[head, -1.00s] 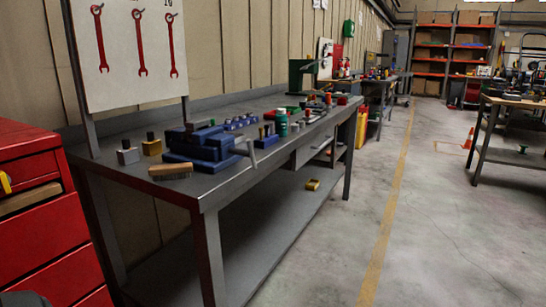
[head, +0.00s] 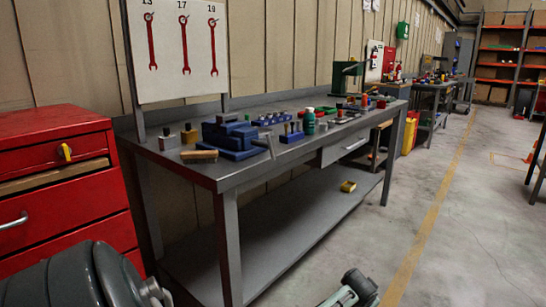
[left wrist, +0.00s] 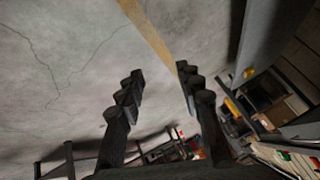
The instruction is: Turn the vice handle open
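The blue vice (head: 230,138) sits on the near left part of the grey workbench (head: 226,178). Its handle, a grey bar (head: 271,143), sticks out at the vice's right front side, by the bench's front edge. My left gripper (left wrist: 160,72) shows in the left wrist view, its two dark fingers wide apart with nothing between them. Behind them are concrete floor and a yellow line, so it is away from the vice.
A red tool cabinet (head: 60,185) stands left of the bench. A brush (head: 199,155), metal blocks, a green bottle (head: 309,121) and small tools lie on the top. A yellow item (head: 348,186) is on the lower shelf. The floor right of the bench is clear.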

